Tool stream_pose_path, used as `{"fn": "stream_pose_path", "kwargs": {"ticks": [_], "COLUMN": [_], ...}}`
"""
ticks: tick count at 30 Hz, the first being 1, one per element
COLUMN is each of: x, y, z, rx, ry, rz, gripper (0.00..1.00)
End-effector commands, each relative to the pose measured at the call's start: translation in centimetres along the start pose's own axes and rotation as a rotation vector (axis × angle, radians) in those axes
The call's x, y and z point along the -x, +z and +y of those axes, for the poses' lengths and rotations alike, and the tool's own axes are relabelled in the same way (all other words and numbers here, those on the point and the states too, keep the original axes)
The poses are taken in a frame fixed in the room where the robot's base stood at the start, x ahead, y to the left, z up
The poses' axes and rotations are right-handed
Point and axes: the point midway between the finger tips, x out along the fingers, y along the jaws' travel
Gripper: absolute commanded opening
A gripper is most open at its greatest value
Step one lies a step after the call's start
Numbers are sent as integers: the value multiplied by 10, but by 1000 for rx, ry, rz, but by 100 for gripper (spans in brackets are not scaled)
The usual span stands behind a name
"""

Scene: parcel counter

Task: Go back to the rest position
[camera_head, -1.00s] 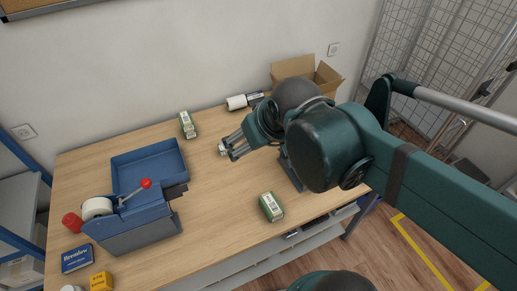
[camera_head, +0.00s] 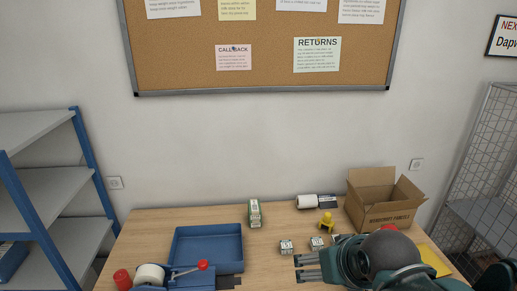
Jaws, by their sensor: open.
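My gripper (camera_head: 308,268) is low in the right half of the view, above the wooden counter, with its fingers pointing left. It is open, and nothing shows between its fingers. The arm behind it comes in from the lower right and hides part of the counter's right side.
A blue tray (camera_head: 181,252) with a red-knobbed dispenser stands at left. A green-and-white box (camera_head: 255,213), a white roll (camera_head: 306,202), a yellow object (camera_head: 327,222) and an open cardboard box (camera_head: 382,212) stand toward the back. Small white boxes (camera_head: 287,247) lie near the gripper.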

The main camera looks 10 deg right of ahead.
Motion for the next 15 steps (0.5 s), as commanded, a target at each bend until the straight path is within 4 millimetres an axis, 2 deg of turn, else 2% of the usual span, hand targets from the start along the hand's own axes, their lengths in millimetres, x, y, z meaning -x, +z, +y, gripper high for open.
{"fn": "stream_pose_path", "kwargs": {"ticks": [1, 9, 15], "x": [-9, -41, -59], "y": [6, 29, 42], "z": [0, 0, 0], "rx": [0, 0, 0], "ry": [0, 0, 0], "rz": [0, 0, 0], "gripper": [75, 75, 75]}}
